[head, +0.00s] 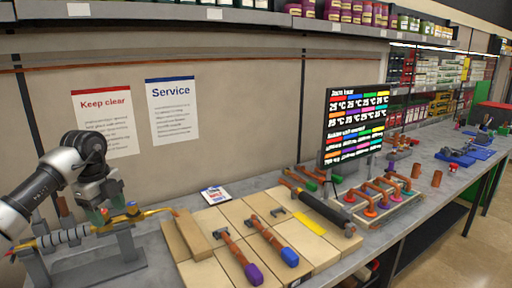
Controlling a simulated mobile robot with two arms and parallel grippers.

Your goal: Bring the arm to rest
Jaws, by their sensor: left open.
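My left arm (35,195) comes in from the left edge, white and black, bent at its wrist with the hand pointing down. My left gripper (105,214) is open at the grey stand (125,243) on the bench's left end. Its fingertips are small and partly dark, close to a thin yellow-orange piece (150,213) that lies across the stand. I cannot tell whether they touch it. A grey ribbed shaft (62,237) lies on the stand to the left. My right gripper is not in view.
Pale boards (205,270) to the right carry tools with purple and blue ends (288,256) and a dark cylinder (320,208). A black display (353,125) stands behind a rack of copper pipes (372,205). A shelf (200,14) runs overhead. The air above the boards is clear.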

